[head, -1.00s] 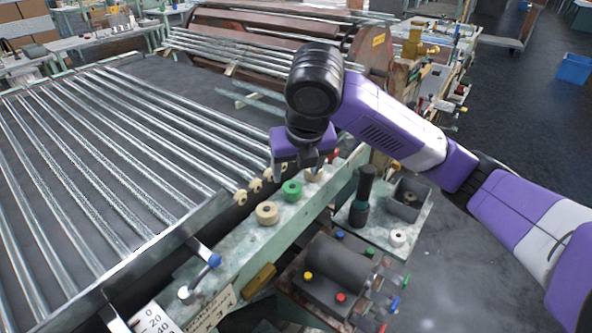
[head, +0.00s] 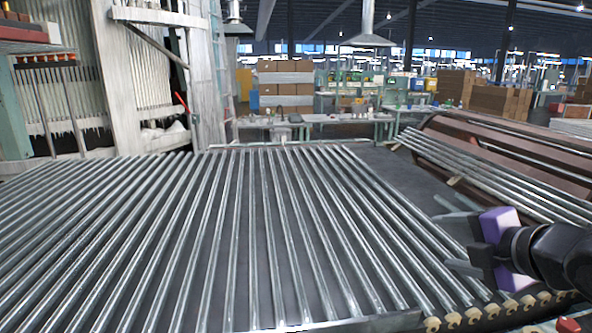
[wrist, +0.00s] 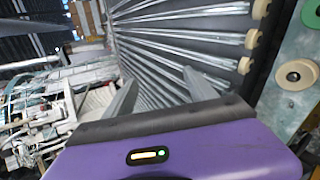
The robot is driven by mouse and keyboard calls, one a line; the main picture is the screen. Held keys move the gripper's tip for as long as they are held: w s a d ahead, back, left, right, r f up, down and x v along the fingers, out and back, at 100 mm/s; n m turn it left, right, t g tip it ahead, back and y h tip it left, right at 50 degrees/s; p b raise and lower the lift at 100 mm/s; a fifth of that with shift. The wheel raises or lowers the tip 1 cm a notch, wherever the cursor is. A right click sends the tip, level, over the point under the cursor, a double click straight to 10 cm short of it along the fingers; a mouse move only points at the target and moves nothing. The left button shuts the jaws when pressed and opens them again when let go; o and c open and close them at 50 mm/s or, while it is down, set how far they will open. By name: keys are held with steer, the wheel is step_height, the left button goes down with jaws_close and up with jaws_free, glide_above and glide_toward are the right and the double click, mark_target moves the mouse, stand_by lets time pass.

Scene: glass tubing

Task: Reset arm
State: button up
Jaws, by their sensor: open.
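My gripper (head: 462,257) shows at the right edge of the head view, purple and black, with its fingers pointing left over the right end of the rack of glass tubes. In the wrist view my gripper (wrist: 160,92) has its two grey fingers spread apart with nothing between them. The long glass tubes (head: 250,240) lie side by side on the rack, and they also show past the fingers in the wrist view (wrist: 180,48).
Pale round rollers (head: 452,318) line the rack's near right edge. A brown drum machine with tubes (head: 500,165) stands at the right. A green ring and a tan ring (wrist: 295,75) sit on a ledge. Benches and cardboard boxes (head: 290,90) stand behind.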

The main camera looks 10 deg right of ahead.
steer(key=a+r+m+t+y, duration=0.1)
steer(key=a+r+m+t, duration=0.4)
steer(key=r+m+t, duration=0.55)
steer(key=s+a+f+m+g, duration=0.2)
steer(key=s+f+m, duration=0.1)
steer(key=s+f, duration=0.7)
steer(key=s+a+f+m+g+h, duration=0.1)
steer(key=s+a+f+m+g, duration=0.2)
steer(key=s+f, duration=0.8)
steer(key=s+a+f+m+g, duration=0.2)
steer(key=s+f, duration=0.9)
steer(key=s, duration=0.8)
steer(key=shift+s+a+m+g+h, duration=0.15)
steer(key=shift+a+m+g+h, duration=0.25)
steer(key=shift+a+m, duration=0.45)
steer(key=shift+d+f, duration=0.1)
steer(key=shift+d, duration=0.1)
